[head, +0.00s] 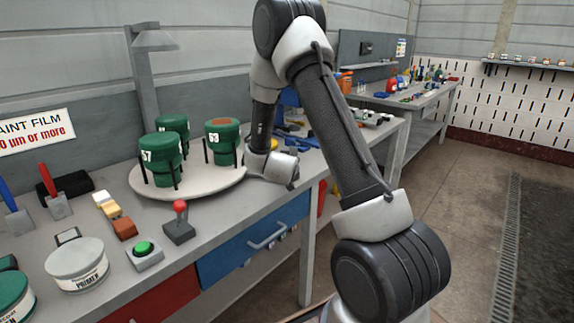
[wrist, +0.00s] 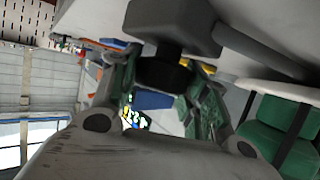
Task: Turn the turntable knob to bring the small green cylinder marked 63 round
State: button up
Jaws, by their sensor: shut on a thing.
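The round pale turntable (head: 205,192) stands on the bench and carries several green cylinders held between dark posts. The green cylinder that looks marked 63 (head: 226,150) is at its right, with an orange-brown patch on top. The cylinder marked 57 (head: 160,165) is at the front left, and another green cylinder (head: 172,124) is behind. My gripper (wrist: 165,92) is at the turntable's right side, its jaws shut on a dark knob (wrist: 163,74) below a grey block. In the head view my wrist hides the jaws and the knob.
A red-topped lever (head: 180,220), a green button box (head: 145,252) and a primer tin (head: 77,265) stand in front of the turntable. A lamp post (head: 145,80) rises behind. Blue tools lie behind my wrist. A green cylinder (wrist: 285,130) is close at the wrist view's right.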

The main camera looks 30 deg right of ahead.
jog(key=shift+m+g+h, duration=1.8)
jog(key=shift+m+h, duration=0.1)
jog(key=shift+m, duration=0.3)
dwell(0.5)
jog(key=o, duration=1)
jog(key=shift+c, duration=0.2)
jog(key=v, duration=1.2)
jog(key=shift+r, duration=0.1)
